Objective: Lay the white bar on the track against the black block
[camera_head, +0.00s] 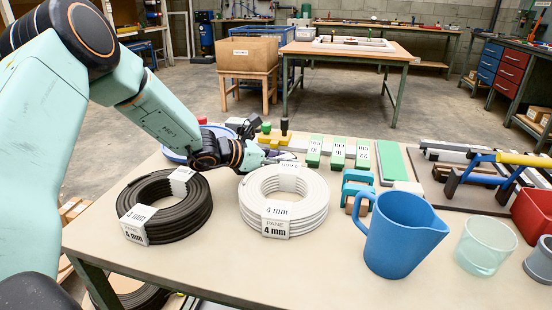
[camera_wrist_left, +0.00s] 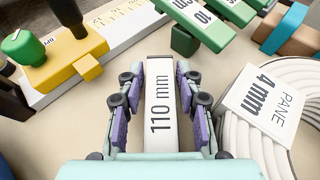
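A white bar marked 110 mm (camera_wrist_left: 162,105) lies on the table between the fingers of my left gripper (camera_wrist_left: 160,110). In the left wrist view the purple pads stand on either side of it, with gaps between pads and bar. In the head view my left gripper (camera_head: 272,158) is low behind the white coil, and the bar is mostly hidden there. A white scaled track (camera_wrist_left: 115,25) carries a yellow slider (camera_wrist_left: 65,62) with green and black knobs. A black block (camera_wrist_left: 12,100) shows partly at the left edge of the wrist view. My right gripper is not in view.
A black coil (camera_head: 165,208) and a white coil (camera_head: 284,203) lie in front. Green labelled blocks (camera_head: 338,153) stand to the right. A blue jug (camera_head: 400,235), a clear cup (camera_head: 485,245) and a red bin (camera_head: 533,215) fill the right side.

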